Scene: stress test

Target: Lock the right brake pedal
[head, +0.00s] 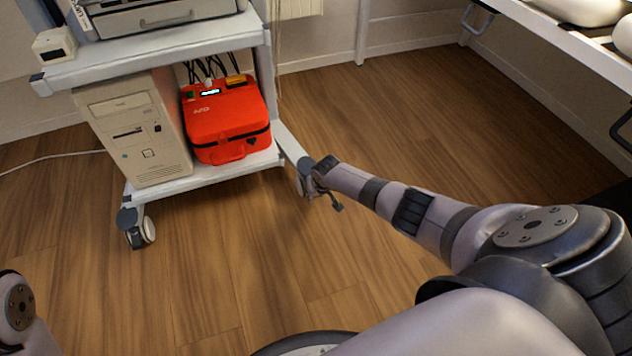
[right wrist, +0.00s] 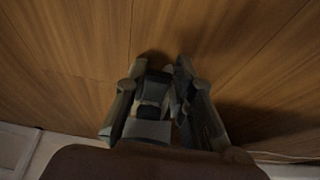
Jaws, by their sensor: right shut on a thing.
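A grey-white cart (head: 150,66) stands at the upper left on caster wheels. Its right front caster (head: 305,184) sits at the end of the lower rail and is mostly hidden by my right gripper (head: 322,190). In the right wrist view, the fingers of my right gripper (right wrist: 163,108) are closed around the grey and dark caster part (right wrist: 153,92) low over the floor. I take this part to be the right brake pedal, but its tilt cannot be made out. My left gripper is out of view.
The left caster (head: 147,230) shows a dark blue pedal (head: 127,218). A beige computer (head: 135,125) and a red AED case (head: 228,118) stand on the lower shelf. A bed or bench (head: 560,45) is at the upper right. The wooden floor between is clear.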

